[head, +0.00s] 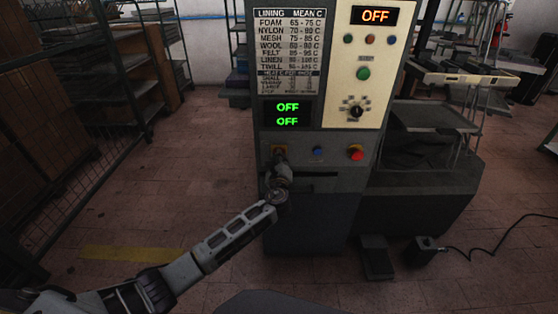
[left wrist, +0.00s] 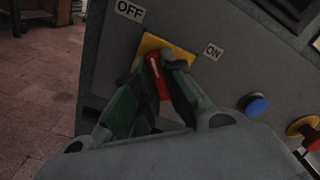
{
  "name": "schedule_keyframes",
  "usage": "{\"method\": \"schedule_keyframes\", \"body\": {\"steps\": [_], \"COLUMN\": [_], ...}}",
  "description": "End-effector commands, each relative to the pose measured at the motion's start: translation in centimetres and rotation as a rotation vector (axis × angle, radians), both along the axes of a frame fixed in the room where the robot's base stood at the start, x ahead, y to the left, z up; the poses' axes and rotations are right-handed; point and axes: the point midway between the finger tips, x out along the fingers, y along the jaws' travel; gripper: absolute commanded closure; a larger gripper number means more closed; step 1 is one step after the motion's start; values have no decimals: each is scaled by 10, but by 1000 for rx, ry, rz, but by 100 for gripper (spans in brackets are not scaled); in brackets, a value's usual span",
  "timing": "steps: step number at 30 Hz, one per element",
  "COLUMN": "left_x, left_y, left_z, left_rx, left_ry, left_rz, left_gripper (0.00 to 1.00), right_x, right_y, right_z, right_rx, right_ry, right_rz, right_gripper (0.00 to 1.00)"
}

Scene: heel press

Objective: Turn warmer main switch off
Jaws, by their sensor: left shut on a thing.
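The warmer main switch has a red handle (left wrist: 157,78) with a white line, on a yellow plate (left wrist: 180,52) in the left wrist view. The OFF label (left wrist: 130,10) is at the plate's upper left and the ON label (left wrist: 213,51) at its right. The handle leans toward the OFF side. My left gripper (left wrist: 160,75) is shut on the handle, one finger on each side, hiding part of it. In the head view the left gripper (head: 280,160) is at the panel's lower left, over the yellow plate (head: 279,149). My right gripper is not in view.
A blue button (head: 318,152) and a red knob (head: 355,152) sit right of the switch. The upper display (head: 375,15) and the green display (head: 287,113) read OFF. A dial (head: 355,111) is above. A pedal (head: 376,258) is on the floor; shelving stands left.

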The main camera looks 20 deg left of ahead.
Motion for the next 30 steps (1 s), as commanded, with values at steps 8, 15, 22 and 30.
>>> {"method": "schedule_keyframes", "body": {"steps": [8, 15, 22, 30], "left_x": [0, 0, 0, 0], "left_y": [0, 0, 0, 0], "left_z": [-1, -1, -1, 0], "left_rx": [-71, -79, -78, -77], "left_ry": [-19, -21, -20, -21], "left_rz": [0, 1, 1, 1], "left_gripper": [100, 100, 81, 67], "right_x": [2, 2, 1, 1], "right_y": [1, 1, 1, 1], "right_z": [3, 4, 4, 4], "right_rx": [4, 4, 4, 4], "right_ry": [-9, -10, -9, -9], "right_rz": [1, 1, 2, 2], "right_gripper": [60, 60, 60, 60]}}
